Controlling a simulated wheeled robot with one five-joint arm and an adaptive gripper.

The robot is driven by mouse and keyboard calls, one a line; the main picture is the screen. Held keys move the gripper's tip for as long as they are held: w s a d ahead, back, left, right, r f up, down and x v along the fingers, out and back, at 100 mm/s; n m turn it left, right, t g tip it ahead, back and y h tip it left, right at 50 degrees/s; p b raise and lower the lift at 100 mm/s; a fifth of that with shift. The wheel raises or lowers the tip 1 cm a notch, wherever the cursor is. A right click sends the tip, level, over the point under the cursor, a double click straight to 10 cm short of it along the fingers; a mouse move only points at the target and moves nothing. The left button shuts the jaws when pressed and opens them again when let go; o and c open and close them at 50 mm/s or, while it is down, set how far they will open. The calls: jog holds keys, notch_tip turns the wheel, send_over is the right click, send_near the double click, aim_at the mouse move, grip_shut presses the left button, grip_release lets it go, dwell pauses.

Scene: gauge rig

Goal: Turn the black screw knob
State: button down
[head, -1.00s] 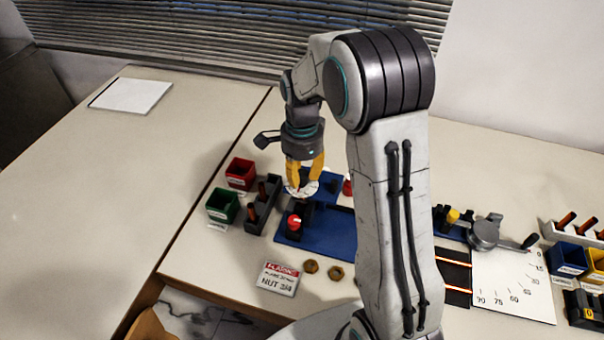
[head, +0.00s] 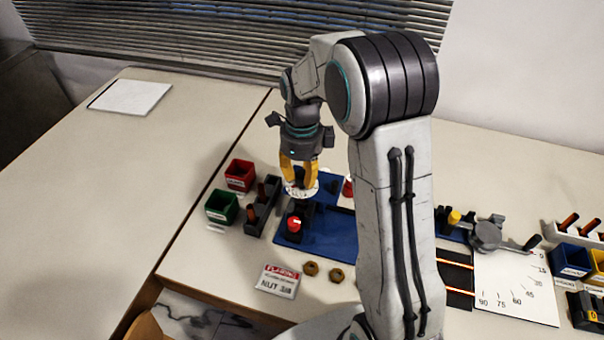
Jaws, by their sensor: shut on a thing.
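My gripper (head: 299,184) points down with its yellow fingers shut at a white round dial (head: 312,190) with dark marks. The dial sits at the back left of a blue base plate (head: 335,236). The black screw knob is hidden between the fingers, so I cannot make out its shape or pointer. A red knob (head: 295,223) on a black block stands on the plate in front of the dial.
Red (head: 240,174) and green (head: 221,206) bins and a dark peg rack (head: 262,206) stand left of the plate. A sign (head: 278,281) and two brass nuts (head: 311,268) lie in front. My arm hides the middle. A grey lever gauge (head: 486,234) stands at right.

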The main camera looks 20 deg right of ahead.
aim_at(302, 174)
jog(key=shift+s+f+m, duration=0.1)
jog(key=shift+m, duration=0.9)
jog(key=c, duration=0.9)
grip_release()
notch_tip(302, 174, up, 12)
jog(key=shift+r, duration=0.1)
